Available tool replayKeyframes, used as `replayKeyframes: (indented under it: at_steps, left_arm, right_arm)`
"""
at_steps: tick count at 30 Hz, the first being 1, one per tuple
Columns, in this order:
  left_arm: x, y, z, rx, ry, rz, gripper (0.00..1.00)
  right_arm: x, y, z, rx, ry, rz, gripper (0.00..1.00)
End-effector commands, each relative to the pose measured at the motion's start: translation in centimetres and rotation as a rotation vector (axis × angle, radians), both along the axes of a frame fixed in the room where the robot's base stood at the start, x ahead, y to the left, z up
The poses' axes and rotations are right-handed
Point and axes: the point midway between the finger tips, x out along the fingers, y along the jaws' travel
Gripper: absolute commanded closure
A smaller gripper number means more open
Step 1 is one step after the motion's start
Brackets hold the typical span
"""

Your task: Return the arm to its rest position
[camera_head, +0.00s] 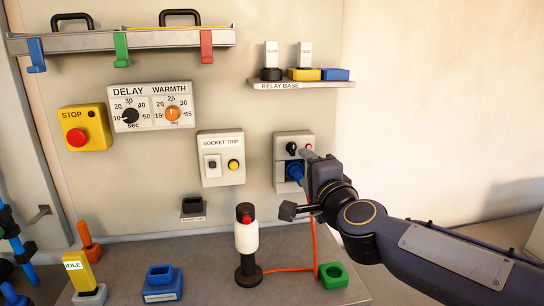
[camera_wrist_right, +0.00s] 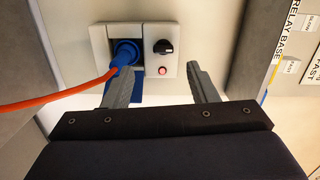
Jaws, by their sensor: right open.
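My right arm (camera_head: 393,236) reaches in from the right in the head view. Its gripper (camera_head: 312,166) is in front of the wall socket panel (camera_head: 281,146). In the right wrist view the gripper (camera_wrist_right: 161,84) has its two fingers spread apart with nothing held between them. A blue plug (camera_wrist_right: 124,52) sits in the socket beside the left finger, with an orange cable leading from it. The plug also shows in the head view (camera_head: 294,171), partly hidden by the gripper. The panel (camera_wrist_right: 165,48) also has a black knob and a red button. My left gripper is not in view.
The relay base shelf (camera_head: 330,84) is above the gripper. The socket trip box (camera_head: 221,170) is to its left. A white and black upright device (camera_head: 246,240) stands on the bench near the orange cable (camera_head: 290,269) and a green block (camera_head: 333,275). Bare wall lies to the right.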

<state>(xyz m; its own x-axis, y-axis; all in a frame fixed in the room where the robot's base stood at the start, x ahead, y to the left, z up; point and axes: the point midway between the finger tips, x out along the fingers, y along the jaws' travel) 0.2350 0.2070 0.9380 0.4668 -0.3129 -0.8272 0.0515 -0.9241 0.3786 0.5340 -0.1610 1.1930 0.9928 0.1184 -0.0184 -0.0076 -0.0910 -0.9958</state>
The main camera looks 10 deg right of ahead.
Motion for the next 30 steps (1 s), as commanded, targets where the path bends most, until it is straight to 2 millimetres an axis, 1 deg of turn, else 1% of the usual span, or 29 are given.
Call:
replayKeyframes:
  at_steps: [1, 2, 4, 5, 6, 8, 9, 11, 12, 15, 18, 21, 24, 30]
  left_arm:
    - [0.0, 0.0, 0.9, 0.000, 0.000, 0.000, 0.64]
    - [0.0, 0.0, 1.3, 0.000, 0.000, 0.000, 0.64]
    - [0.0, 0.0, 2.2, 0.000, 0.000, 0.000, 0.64]
    - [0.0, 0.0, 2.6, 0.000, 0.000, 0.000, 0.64]
    - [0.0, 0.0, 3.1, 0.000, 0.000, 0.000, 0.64]
    - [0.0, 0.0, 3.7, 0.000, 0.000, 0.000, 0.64]
    - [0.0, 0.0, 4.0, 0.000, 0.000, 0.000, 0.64]
    - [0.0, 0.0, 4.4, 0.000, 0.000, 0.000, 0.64]
    - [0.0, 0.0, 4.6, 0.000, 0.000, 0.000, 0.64]
    - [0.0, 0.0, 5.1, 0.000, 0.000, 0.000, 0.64]
    - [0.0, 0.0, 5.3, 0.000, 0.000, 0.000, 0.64]
    - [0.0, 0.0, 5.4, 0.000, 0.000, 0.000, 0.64]
    - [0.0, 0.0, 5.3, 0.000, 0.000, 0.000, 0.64]
    - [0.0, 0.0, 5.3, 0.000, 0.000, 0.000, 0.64]
  right_arm:
    - [-1.7, -0.6, 0.3, -0.076, 0.007, 0.048, 0.47]
    - [-2.9, -0.6, -0.1, -0.136, 0.019, 0.092, 0.47]
    - [-6.6, -0.8, -1.9, -0.304, 0.068, 0.207, 0.47]
    - [-8.4, -1.0, -3.1, -0.383, 0.100, 0.261, 0.47]
    - [-11.0, -1.2, -5.1, -0.482, 0.150, 0.331, 0.47]
    - [-14.5, -1.6, -8.0, -0.609, 0.228, 0.427, 0.47]
    - [-16.8, -1.9, -9.9, -0.678, 0.282, 0.482, 0.47]
    - [-20.0, -2.4, -12.6, -0.768, 0.362, 0.558, 0.47]
    - [-21.9, -2.8, -14.1, -0.816, 0.411, 0.602, 0.47]
    - [-25.9, -3.7, -17.2, -0.903, 0.519, 0.693, 0.47]
    - [-28.5, -4.2, -19.1, -0.952, 0.592, 0.750, 0.47]
    - [-29.8, -4.5, -20.0, -0.972, 0.629, 0.779, 0.47]
    - [-30.0, -4.5, -20.3, -0.977, 0.638, 0.787, 0.47]
    - [-29.9, -4.5, -20.2, -0.976, 0.635, 0.786, 0.47]
